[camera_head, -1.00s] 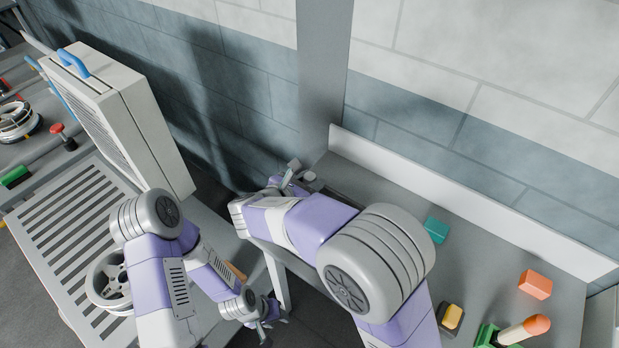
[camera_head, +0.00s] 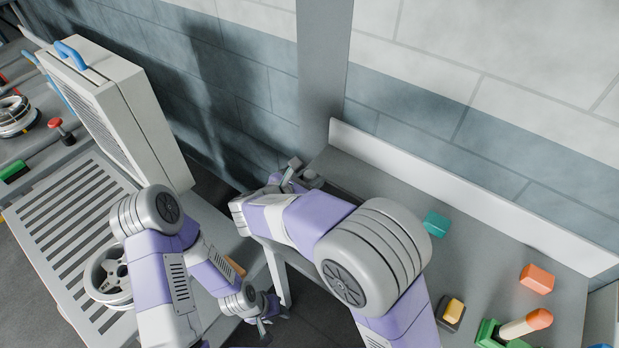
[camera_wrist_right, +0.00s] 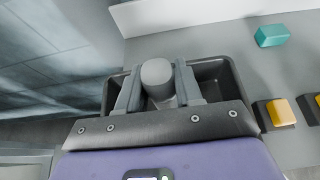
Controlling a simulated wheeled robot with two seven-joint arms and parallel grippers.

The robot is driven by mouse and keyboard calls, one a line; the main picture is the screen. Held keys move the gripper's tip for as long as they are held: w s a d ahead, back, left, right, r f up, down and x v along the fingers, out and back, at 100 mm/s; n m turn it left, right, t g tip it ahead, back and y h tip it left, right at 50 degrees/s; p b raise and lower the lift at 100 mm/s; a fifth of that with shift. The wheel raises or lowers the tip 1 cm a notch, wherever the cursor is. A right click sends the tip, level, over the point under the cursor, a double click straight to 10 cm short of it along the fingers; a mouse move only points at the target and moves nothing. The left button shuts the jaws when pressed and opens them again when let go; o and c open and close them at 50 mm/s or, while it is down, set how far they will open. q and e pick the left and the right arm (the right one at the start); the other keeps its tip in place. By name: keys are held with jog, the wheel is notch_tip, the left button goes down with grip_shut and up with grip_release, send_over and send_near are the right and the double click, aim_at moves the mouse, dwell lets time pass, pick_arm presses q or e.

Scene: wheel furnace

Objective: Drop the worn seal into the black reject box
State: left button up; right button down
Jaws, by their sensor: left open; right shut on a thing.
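The black reject box (camera_wrist_right: 222,73) shows in the right wrist view as a dark open tray, beyond and to both sides of my fingers. My right gripper (camera_wrist_right: 158,88) is shut on a grey round-topped piece (camera_wrist_right: 157,74), which looks like the worn seal. The piece is in front of the box opening; its lower end is hidden, so I cannot tell its height above the box floor. In the head view my right gripper (camera_head: 292,176) is at the bench's far left end, largely behind my arm. My left gripper (camera_head: 268,322) is open and empty, low beside the slatted table.
The bench (camera_head: 475,230) holds a teal block (camera_head: 436,223), an orange block (camera_head: 537,279), a yellow piece on a dark base (camera_head: 453,311) and an orange-tipped handle (camera_head: 527,323) in a green holder. The slatted table (camera_head: 62,235) carries a wheel (camera_head: 108,275) and the white furnace (camera_head: 125,115).

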jog(key=shift+f, duration=0.3)
jog(key=c, duration=0.7)
grip_release()
jog(key=shift+o, duration=0.2)
jog(key=v, duration=0.7)
jog(key=shift+s+r+p, duration=0.15)
jog(key=shift+r+p, duration=0.05)
jog(key=shift+p, duration=0.2)
jog(key=shift+a, duration=0.15)
